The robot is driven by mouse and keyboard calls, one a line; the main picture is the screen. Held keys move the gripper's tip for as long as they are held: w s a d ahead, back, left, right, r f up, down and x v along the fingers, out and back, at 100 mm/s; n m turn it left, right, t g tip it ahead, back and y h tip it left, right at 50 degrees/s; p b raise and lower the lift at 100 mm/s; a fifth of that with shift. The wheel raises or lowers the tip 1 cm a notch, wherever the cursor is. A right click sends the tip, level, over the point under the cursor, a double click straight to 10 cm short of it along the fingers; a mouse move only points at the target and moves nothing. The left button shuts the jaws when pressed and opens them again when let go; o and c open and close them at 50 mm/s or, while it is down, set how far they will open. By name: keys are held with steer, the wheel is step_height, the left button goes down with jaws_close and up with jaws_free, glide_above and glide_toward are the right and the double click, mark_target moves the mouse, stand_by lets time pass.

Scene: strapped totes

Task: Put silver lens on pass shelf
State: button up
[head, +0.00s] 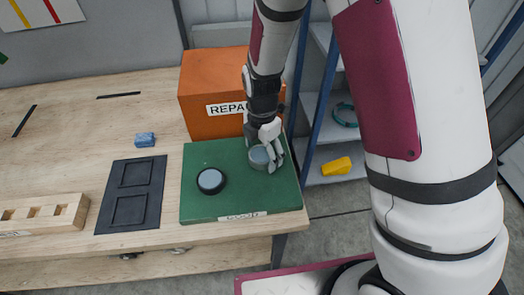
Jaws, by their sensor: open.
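A silver-grey round lens (258,157) lies on the right part of a green mat (232,208). My gripper (267,154) is down at this lens, its fingers open and right by its rim; I cannot tell whether they touch it. The gripper hides part of the lens. A second round lens (210,181), with a black rim and grey-blue face, lies on the mat to the left. No label reading "pass" is legible; the mat's front label is too small to read.
An orange box (212,82) labelled "REPA…" stands behind the mat. A blue-framed shelf unit (318,110) at right holds a teal ring (345,115) and a yellow block (337,167). A black two-recess tray (131,195), blue block (145,139) and wooden rack (45,215) lie left.

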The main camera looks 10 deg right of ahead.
step_height(320, 180, up, 12)
steer(key=b, duration=0.1)
step_height(320, 180, up, 12)
steer(key=m+t, duration=0.3)
steer(key=m, duration=0.8)
glide_above(262, 153)
steer(key=s+d, duration=0.6)
steer(key=d, duration=0.1)
steer(key=s+d+r+m+t, duration=0.1)
steer(key=s+d+r+m, duration=0.1)
steer(key=s+m, duration=0.3)
steer(key=s+d+r+m+t, duration=0.1)
steer(key=s+d+r+m, duration=0.2)
steer(key=s+m, duration=0.3)
steer(key=shift+s+r+m+t, duration=0.25)
steer(key=shift+r+m+t, duration=0.1)
steer(key=shift+m, duration=1.05)
